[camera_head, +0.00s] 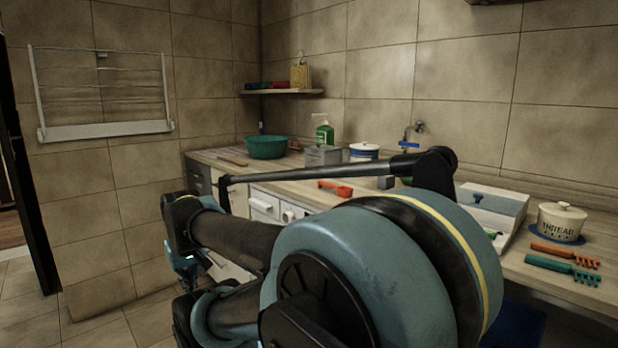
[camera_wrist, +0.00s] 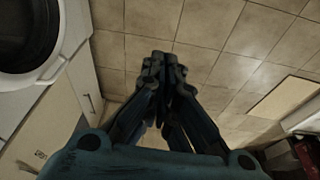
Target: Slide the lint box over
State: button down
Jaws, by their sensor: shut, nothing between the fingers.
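No label for a lint box is readable. A grey box (camera_head: 323,155) stands on the counter (camera_head: 465,235) between the green basin and a white lidded pot. A white box with a blue-grey lid (camera_head: 497,203) stands further right on the counter. I cannot tell which is the lint box. My gripper (camera_wrist: 164,62) is shut and empty in the wrist view, with the tiled floor beyond its fingertips. In the head view it is partly hidden by my arm, low in front of the counter and away from both boxes.
A green basin (camera_head: 266,147), a soap bottle (camera_head: 324,132), a white pot (camera_head: 363,152), a red tool (camera_head: 336,188) and a small grey block (camera_head: 386,182) stand on the counter. A thread jar (camera_head: 560,222) and two rakes are at right. A washing machine (camera_wrist: 35,35) shows in the wrist view.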

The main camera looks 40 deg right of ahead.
aim_at(313, 157)
jog(key=z, duration=0.9)
jog(key=i, duration=0.25)
jog(key=u, duration=0.35)
